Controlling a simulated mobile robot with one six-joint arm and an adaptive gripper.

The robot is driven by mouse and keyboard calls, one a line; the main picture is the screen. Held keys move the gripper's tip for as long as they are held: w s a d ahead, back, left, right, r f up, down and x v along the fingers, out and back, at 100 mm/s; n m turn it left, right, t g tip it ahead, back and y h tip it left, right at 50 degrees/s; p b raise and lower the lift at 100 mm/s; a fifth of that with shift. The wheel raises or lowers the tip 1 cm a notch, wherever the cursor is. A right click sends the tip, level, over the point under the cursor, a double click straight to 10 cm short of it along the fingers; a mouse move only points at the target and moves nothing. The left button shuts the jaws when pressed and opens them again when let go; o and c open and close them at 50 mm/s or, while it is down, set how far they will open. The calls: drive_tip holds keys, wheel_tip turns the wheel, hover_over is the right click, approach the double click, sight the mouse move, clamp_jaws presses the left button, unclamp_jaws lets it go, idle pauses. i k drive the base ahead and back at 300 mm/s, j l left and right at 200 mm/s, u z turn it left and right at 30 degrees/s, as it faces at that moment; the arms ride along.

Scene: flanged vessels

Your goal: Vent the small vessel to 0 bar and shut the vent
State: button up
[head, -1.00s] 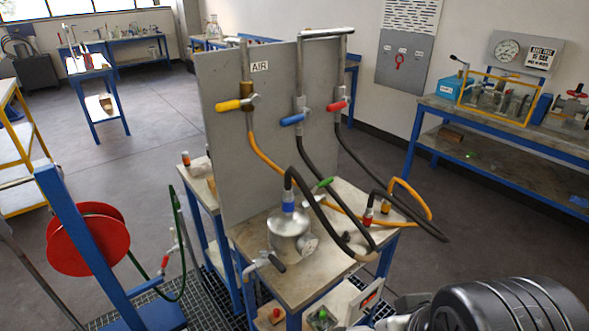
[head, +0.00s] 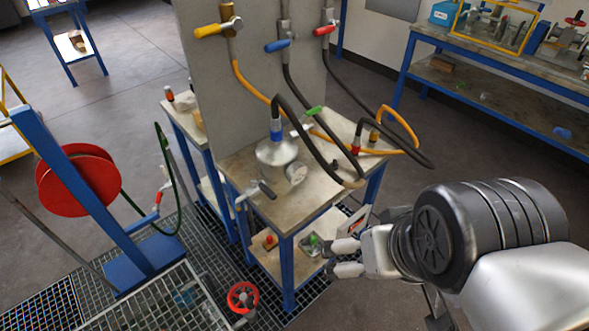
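The small vessel (head: 277,157) is a silver, flanged pot on the top of a blue-legged table. A blue coupling (head: 277,127) with a black hose joins its top. A round gauge (head: 297,173) sits on its right side, its dial too small to read. A green-handled valve (head: 314,111) shows just behind it to the right. A dark-handled valve (head: 266,188) is at the table's front edge. Which handle is the vent I cannot tell. My gripper (head: 340,257) is to the right of and below the tabletop, apart from the vessel, its fingers spread with nothing between them.
The grey panel (head: 210,80) behind the table carries yellow (head: 207,31), blue (head: 278,46) and red (head: 325,30) valve handles. Hoses loop over the tabletop's right side. Red and green buttons sit on the lower shelf (head: 290,250).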

sight(317, 109)
drive_tip(key=i+l+z, duration=0.25)
drive_tip(key=i+l, duration=0.15)
drive_tip(key=i+l+z, duration=0.2)
drive_tip(key=i, duration=0.35)
drive_tip(key=l, duration=0.1)
